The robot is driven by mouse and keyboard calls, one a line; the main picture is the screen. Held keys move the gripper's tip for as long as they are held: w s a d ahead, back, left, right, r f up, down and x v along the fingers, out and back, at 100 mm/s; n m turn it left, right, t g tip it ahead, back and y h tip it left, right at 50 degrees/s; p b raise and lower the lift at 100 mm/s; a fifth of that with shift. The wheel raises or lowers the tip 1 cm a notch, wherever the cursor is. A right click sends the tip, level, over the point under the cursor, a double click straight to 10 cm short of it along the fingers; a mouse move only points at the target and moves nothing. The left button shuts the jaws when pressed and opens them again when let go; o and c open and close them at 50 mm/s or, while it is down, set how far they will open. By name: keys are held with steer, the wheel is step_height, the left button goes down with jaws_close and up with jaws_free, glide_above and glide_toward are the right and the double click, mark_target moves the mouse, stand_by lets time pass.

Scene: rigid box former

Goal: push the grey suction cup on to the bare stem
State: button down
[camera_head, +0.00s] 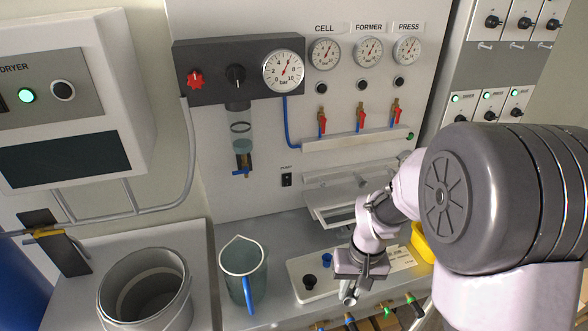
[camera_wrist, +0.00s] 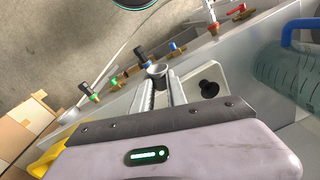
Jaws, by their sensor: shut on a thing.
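My gripper (camera_head: 349,288) is shut on a small grey suction cup (camera_head: 349,299), low at the right of the white tray. In the wrist view the grey cup (camera_wrist: 157,72) sits between the fingertips, its round open mouth showing. A black cup (camera_head: 310,282) stands on the white tray (camera_head: 300,265), left of my gripper; it also shows in the wrist view (camera_wrist: 208,88). A small blue piece (camera_head: 326,260) stands behind it on the tray. I cannot pick out the bare stem for certain in either view.
A clear jug (camera_head: 243,262) with a blue handle stands left of the tray, and a grey bucket (camera_head: 146,290) farther left. A yellow bin (camera_head: 422,243) is behind my gripper at right. Brass valves with coloured handles (camera_head: 387,310) line the bench's front edge. A metal shelf (camera_head: 335,210) rises behind.

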mark_target(351, 290)
steer(key=r+p, duration=0.2)
steer(key=d+r+p, duration=0.1)
steer(key=r, duration=0.1)
steer(key=shift+w+r, duration=0.1)
steer(key=shift+w, duration=0.3)
